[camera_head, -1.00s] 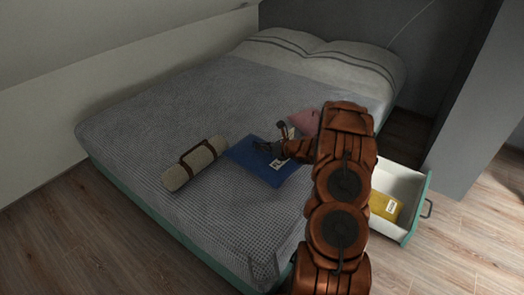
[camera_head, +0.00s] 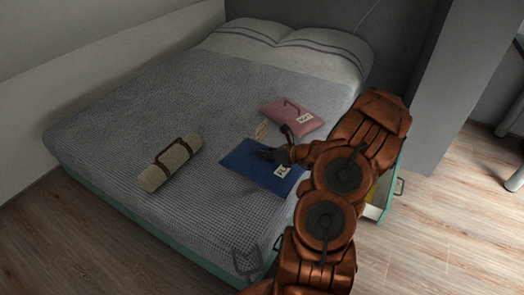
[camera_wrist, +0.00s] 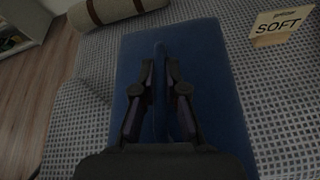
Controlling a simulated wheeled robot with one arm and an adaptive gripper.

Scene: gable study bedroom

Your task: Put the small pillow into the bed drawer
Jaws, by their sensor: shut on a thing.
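A flat blue pillow (camera_head: 240,160) with a white label is over the near right part of the bed. I cannot tell whether it is lifted clear of the cover. My gripper (camera_head: 268,154) is shut on a raised fold of it; the wrist view shows the fingers (camera_wrist: 159,95) on both sides of the fold in the blue cloth (camera_wrist: 205,60). A pink pillow (camera_head: 285,110), also labelled, lies farther back. The open bed drawer (camera_head: 372,212) is at the right side of the bed, mostly hidden behind my arm, with something yellow inside.
A rolled beige blanket with a dark strap (camera_head: 170,165) lies left on the bed (camera_head: 130,110). A small card reading SOFT (camera_wrist: 280,24) stands near the blue pillow. A grey wall pillar (camera_head: 450,90) rises beyond the drawer. Wooden floor (camera_head: 440,235) is clear at the right.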

